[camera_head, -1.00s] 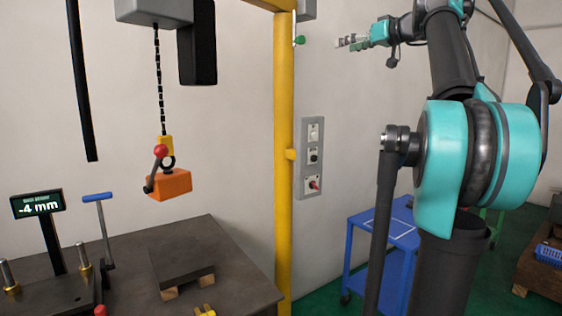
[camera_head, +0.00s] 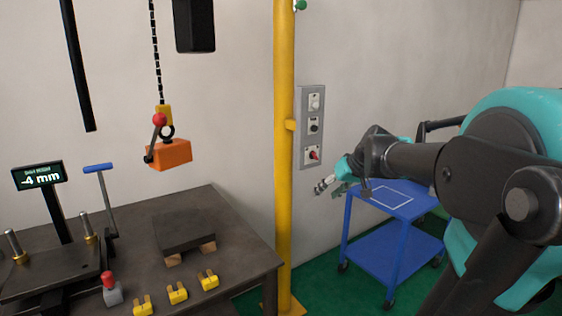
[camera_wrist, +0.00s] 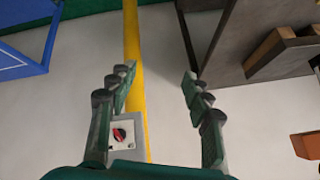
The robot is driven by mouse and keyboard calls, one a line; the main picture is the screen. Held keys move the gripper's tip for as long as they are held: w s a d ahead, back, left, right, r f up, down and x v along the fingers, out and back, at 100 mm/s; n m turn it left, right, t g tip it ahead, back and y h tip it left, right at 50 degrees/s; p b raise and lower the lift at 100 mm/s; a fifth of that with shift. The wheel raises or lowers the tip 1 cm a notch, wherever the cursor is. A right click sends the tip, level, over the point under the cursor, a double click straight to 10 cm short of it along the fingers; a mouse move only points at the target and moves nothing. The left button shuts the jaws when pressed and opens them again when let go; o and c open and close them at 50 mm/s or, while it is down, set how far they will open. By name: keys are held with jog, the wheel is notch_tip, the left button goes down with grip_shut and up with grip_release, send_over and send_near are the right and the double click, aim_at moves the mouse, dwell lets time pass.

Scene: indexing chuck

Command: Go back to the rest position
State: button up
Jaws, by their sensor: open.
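My gripper (camera_head: 327,185) is in front of the wall, between the yellow post and the blue cart in the head view. In the wrist view my gripper (camera_wrist: 160,85) has its two green fingers wide apart with nothing between them. The grey control panel (camera_head: 311,127) is on the wall beside the yellow post (camera_head: 284,160). Its red switch shows in the wrist view (camera_wrist: 119,134), behind the left finger. The gripper touches nothing that I can see.
A blue cart (camera_head: 393,249) stands right of the post. A dark table (camera_head: 240,235) on the left bears a dark plate (camera_head: 185,232) on wooden blocks and several yellow clamps (camera_head: 178,292). An orange magnet block (camera_head: 170,154) hangs from a chain above it.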

jog(key=s+d+f+m+g+h, duration=0.1)
jog(key=s+d+f+h, duration=0.1)
jog(key=s+f, duration=0.8)
jog(key=s+d+f+m+h, duration=0.2)
jog(key=s+f, duration=0.8)
jog(key=f, duration=0.3)
jog(key=shift+d+g+h, duration=0.15)
jog(key=shift+g+h, duration=0.25)
